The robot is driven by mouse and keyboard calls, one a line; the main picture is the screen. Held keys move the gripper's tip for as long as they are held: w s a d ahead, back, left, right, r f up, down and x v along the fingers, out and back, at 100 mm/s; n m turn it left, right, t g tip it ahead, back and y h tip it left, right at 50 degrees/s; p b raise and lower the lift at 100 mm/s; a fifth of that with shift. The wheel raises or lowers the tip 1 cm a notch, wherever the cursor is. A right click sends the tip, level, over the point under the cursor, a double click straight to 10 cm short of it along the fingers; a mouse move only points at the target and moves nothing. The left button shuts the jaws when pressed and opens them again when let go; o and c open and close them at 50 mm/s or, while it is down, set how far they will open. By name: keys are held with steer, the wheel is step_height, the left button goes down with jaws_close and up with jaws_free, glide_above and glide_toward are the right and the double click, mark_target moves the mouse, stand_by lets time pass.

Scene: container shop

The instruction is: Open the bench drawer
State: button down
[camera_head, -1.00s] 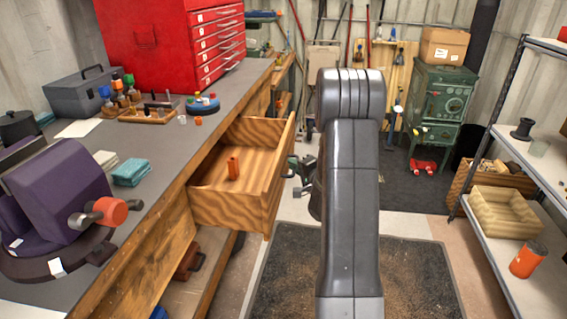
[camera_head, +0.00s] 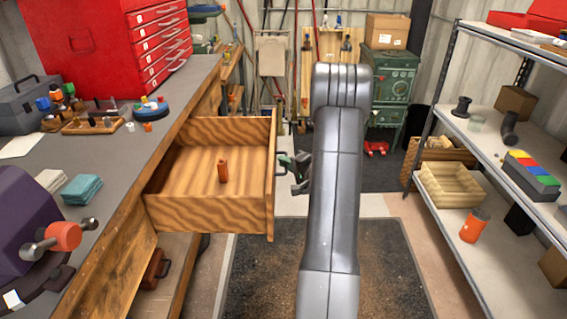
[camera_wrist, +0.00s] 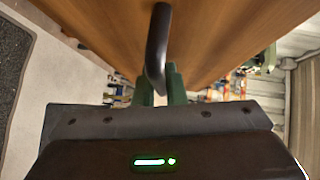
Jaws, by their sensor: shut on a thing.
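The wooden bench drawer (camera_head: 208,212) is pulled well out from the workbench, with its inside showing from above. A small orange object (camera_head: 223,171) stands on the drawer floor. My gripper (camera_head: 296,172) is at the right side of the drawer front, partly hidden by my arm. In the wrist view a dark curved handle (camera_wrist: 157,45) runs down from the wooden drawer front (camera_wrist: 85,22) to between the green fingers of my gripper (camera_wrist: 160,84), which are shut on it.
A red tool chest (camera_head: 95,45) and a purple machine (camera_head: 28,225) stand on the grey bench top (camera_head: 110,165). Metal shelves (camera_head: 480,150) hold a wooden crate (camera_head: 452,190) and an orange can (camera_head: 475,226) at right. A dark floor mat (camera_head: 265,275) lies below the arm.

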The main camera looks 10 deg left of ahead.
steer(key=c, duration=1.8)
jaws_free()
steer(key=shift+o, duration=0.2)
steer(key=shift+d, duration=0.1)
steer(key=v, duration=1.3)
steer(key=shift+s+d+p, duration=0.2)
steer(key=shift+s+p, duration=0.1)
steer(key=shift+p, duration=0.05)
steer(key=x, duration=1.4)
steer(key=shift+b, duration=0.35)
steer(key=shift+d, duration=0.1)
